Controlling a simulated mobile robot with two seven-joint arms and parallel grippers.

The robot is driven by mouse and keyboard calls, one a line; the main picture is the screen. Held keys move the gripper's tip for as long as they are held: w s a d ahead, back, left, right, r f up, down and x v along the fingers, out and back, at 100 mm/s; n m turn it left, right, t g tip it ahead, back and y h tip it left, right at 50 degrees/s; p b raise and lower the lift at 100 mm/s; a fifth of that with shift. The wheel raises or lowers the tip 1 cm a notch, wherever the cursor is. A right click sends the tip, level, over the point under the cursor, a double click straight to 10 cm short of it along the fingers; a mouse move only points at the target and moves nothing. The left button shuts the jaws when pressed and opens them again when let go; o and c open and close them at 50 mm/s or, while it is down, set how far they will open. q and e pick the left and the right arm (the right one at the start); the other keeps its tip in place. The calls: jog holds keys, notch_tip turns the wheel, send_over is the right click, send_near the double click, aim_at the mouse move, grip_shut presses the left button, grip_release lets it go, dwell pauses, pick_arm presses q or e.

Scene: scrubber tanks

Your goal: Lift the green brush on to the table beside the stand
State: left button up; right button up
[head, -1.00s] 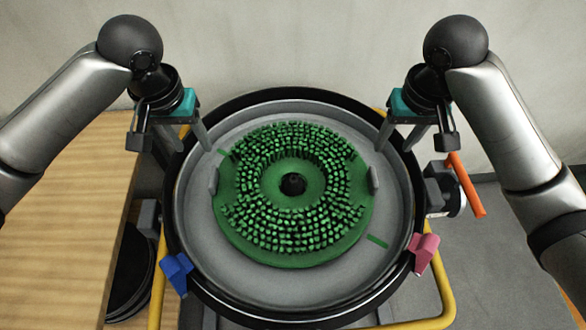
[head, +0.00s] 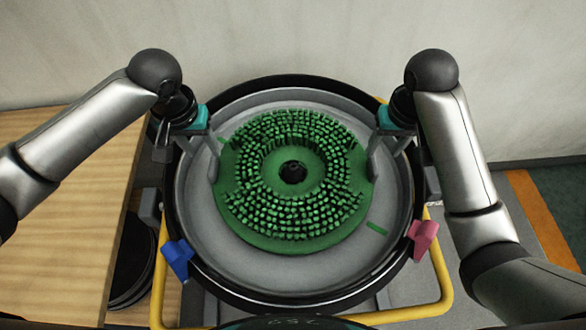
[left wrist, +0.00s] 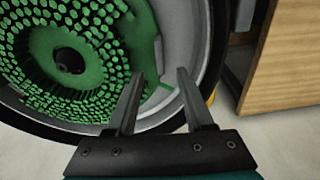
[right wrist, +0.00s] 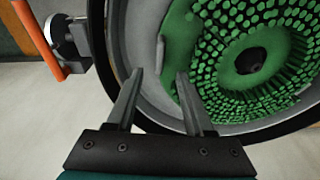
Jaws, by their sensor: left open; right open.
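The round green brush (head: 292,240) lies bristles up inside the grey pan (head: 270,275) of the black-rimmed stand. A small grey lug stands on each side of the brush. My left gripper (head: 203,165) is open over the brush's left edge; its lug (left wrist: 159,53) shows just beyond the fingertips in the left wrist view. My right gripper (head: 382,165) is open over the right edge; that lug (right wrist: 160,52) shows just beyond the fingertips in the right wrist view. Neither gripper visibly holds anything. The wooden table (head: 70,220) is left of the stand.
A blue clip (head: 177,260) and a pink clip (head: 422,240) sit on the stand's rim. A yellow tube frame (head: 440,280) surrounds it. An orange handle (right wrist: 40,40) is by the rim. The visible tabletop is bare. A wall stands behind.

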aim_at(212, 163)
pick_arm(q)
jog(key=f, duration=0.5)
jog(key=w+f, duration=0.1)
jog(key=f, duration=0.2)
jog(key=shift+w, duration=0.1)
pick_arm(e)
jog(key=f, duration=0.5)
jog(key=w+f, duration=0.1)
jog(key=f, duration=0.2)
jog(key=shift+w, duration=0.1)
pick_arm(q)
grip_shut()
pick_arm(e)
grip_shut()
pick_arm(q)
jog(key=shift+w+r, duration=0.1)
pick_arm(e)
jog(key=shift+w+r, duration=0.1)
